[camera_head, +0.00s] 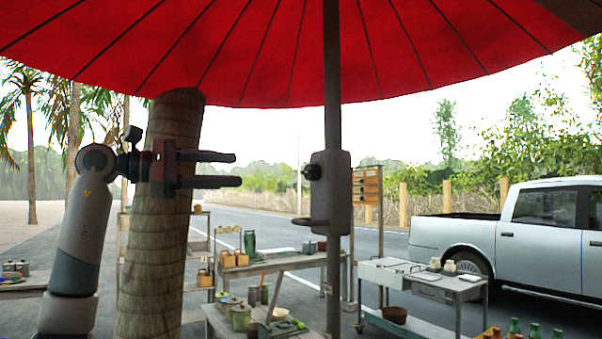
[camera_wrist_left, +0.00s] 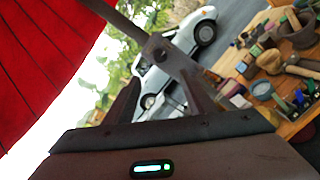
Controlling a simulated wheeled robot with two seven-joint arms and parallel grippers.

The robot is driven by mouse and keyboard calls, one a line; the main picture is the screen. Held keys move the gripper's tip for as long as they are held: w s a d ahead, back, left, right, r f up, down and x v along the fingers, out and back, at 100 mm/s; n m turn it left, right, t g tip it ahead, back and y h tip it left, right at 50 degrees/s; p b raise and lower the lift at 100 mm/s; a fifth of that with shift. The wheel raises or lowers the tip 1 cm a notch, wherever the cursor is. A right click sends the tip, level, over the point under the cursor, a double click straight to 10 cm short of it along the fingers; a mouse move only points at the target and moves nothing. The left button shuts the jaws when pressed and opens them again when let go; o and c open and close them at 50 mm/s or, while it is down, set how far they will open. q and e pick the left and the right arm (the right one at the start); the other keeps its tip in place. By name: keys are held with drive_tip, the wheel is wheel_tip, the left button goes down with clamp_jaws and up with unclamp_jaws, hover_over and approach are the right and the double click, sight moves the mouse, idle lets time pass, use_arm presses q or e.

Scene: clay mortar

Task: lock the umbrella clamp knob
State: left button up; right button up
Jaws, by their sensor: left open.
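The umbrella clamp (camera_head: 336,190) is a grey block around the dark umbrella pole (camera_head: 332,80). Its small dark knob (camera_head: 312,172) sticks out on the left side, above a handle-like loop. My left gripper (camera_head: 238,170) is open and empty, left of the knob with its fingers pointing at it; a gap shows between them. In the left wrist view the knob (camera_wrist_left: 158,53) and clamp (camera_wrist_left: 172,62) lie beyond the fingertips of the left gripper (camera_wrist_left: 162,84), roughly between them. My right gripper is not in view.
The red umbrella canopy (camera_head: 270,50) spans above. A thick palm trunk (camera_head: 158,240) stands behind my left arm. Wooden tables (camera_head: 280,264) with pots, a grey cart (camera_head: 420,280) and a white pickup (camera_head: 520,235) stand beyond. Open air lies between fingers and knob.

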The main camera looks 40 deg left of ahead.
use_arm(q)
drive_tip(key=shift+w+d, duration=0.1)
drive_tip(key=shift+w, duration=0.05)
drive_tip(key=p, duration=0.6)
approach(307, 172)
drive_tip(key=x, duration=0.8)
drive_tip(key=shift+d, duration=0.1)
drive_tip(key=shift+c, duration=1.3)
drive_tip(key=c, duration=0.8)
